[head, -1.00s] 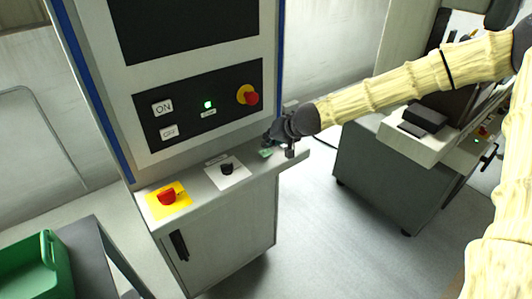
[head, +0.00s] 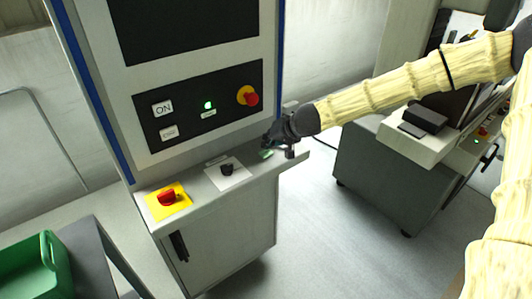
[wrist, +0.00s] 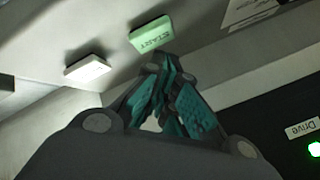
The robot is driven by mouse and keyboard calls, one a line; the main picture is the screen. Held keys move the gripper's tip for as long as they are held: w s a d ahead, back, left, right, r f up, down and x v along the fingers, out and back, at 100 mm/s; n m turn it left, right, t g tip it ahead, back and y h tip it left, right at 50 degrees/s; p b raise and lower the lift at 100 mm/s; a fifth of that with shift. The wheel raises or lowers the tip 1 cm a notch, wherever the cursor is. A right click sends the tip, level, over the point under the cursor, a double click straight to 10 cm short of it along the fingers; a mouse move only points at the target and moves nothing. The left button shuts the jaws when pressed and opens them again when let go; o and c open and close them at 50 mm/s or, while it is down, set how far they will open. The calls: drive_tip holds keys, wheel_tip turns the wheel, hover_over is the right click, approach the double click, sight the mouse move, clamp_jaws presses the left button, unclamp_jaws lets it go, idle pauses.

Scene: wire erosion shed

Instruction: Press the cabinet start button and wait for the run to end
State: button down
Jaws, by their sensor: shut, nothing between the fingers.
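The control cabinet (head: 205,178) stands left of centre in the head view, with a narrow ledge below its panel. The green START button (wrist: 151,33) shows at the top of the wrist view. In the head view it is a small green patch (head: 266,154) on the ledge's right part, partly hidden by my gripper. My gripper (head: 267,143) is shut and empty, just over the ledge by the button. In the wrist view its fingertips (wrist: 164,66) lie close to the button's edge; I cannot tell whether they touch it. A green lamp (head: 208,105) labelled Drive (wrist: 302,129) is lit.
A white button (wrist: 87,68) sits beside the green one. The ledge also carries a black knob (head: 227,169) and a red switch on a yellow plate (head: 168,198). The panel has a red emergency stop (head: 251,98). A green crate (head: 58,265) stands lower left; floor is open right of the cabinet.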

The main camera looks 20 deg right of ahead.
sight(268, 151)
drive_tip(key=shift+f, duration=0.15)
drive_tip(key=shift+f, duration=0.25)
drive_tip(key=shift+f+b, duration=0.4)
drive_tip(key=shift+b, duration=0.1)
idle(0.8)
drive_tip(key=shift+r, duration=0.1)
drive_tip(key=shift+r+p, duration=0.7)
drive_tip(key=shift+p, duration=0.1)
drive_tip(key=shift+r+p, duration=2.2)
drive_tip(key=shift+r, duration=0.35)
